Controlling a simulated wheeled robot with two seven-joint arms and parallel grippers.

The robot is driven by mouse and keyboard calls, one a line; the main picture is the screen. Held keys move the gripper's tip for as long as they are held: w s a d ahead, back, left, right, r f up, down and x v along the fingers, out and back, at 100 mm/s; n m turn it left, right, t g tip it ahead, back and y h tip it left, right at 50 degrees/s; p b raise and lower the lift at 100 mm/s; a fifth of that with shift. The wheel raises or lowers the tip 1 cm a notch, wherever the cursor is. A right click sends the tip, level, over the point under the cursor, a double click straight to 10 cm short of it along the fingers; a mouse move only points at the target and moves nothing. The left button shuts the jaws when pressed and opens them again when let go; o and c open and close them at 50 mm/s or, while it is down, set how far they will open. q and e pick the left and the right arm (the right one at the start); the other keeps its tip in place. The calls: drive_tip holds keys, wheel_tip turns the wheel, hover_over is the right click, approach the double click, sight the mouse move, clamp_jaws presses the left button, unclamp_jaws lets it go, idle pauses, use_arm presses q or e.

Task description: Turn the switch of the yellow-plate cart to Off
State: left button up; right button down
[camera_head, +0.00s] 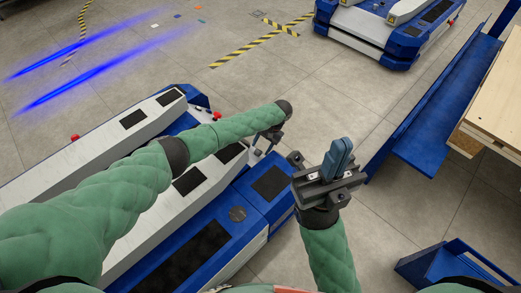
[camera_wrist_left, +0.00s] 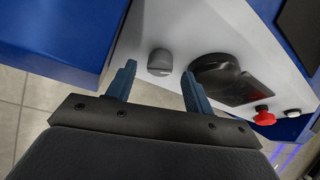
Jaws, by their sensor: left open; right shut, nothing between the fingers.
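A white-and-blue cart (camera_head: 150,118) lies under my left arm in the head view; I cannot make out a yellow plate on it. In the left wrist view a grey rotary switch knob (camera_wrist_left: 160,62) sits on the cart's pale end panel (camera_wrist_left: 185,28). My left gripper (camera_wrist_left: 158,78) is open, its two blue fingers pointing at the panel on either side of the knob in the picture; contact cannot be told. The left gripper also shows in the head view (camera_head: 268,138), partly hidden by its wrist. My right gripper (camera_head: 340,158) is shut and empty, fingers up, right of the cart.
Beside the knob are a black round part (camera_wrist_left: 214,72) and a red button (camera_wrist_left: 264,117). Another blue-and-white cart (camera_head: 375,35) with small yellow labels stands at the back. A blue rack (camera_head: 425,110) and a wooden board (camera_head: 500,95) are at right. Open floor lies between.

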use_arm(q)
drive_tip(key=shift+x, duration=1)
drive_tip(key=c, duration=1)
